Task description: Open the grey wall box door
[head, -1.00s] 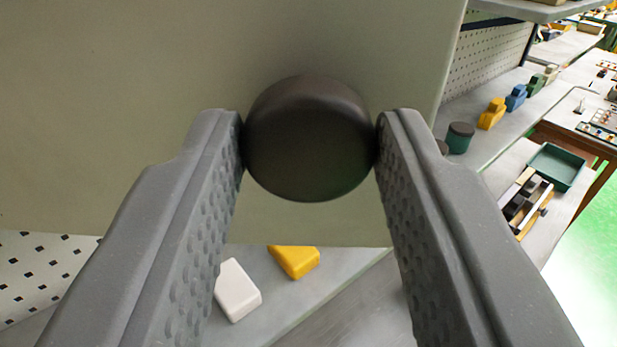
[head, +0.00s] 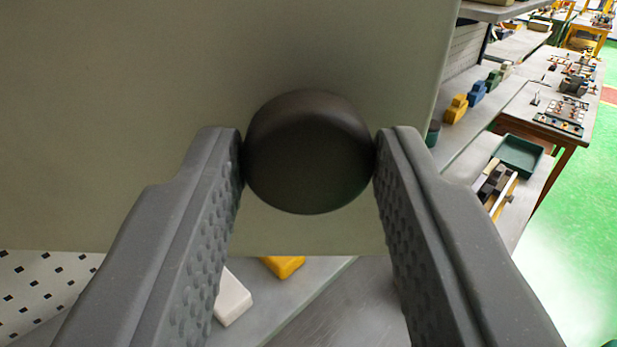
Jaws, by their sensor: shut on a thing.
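The grey wall box door (head: 130,130) fills the upper left of the head view as a flat grey-green panel. Its right edge and lower edge show. A round dark knob (head: 309,152) sits on it near the lower right corner. My gripper (head: 309,158) is shut on the knob, with one finger touching each side. The inside of the box and the door's hinges are not in view.
Below the door, a white block (head: 232,298) and a yellow block (head: 283,267) lie on a grey surface. At right, a shelf holds yellow blocks (head: 456,108) and blue blocks (head: 477,92). A green tray (head: 518,154) stands lower. Green floor (head: 575,215) is open at far right.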

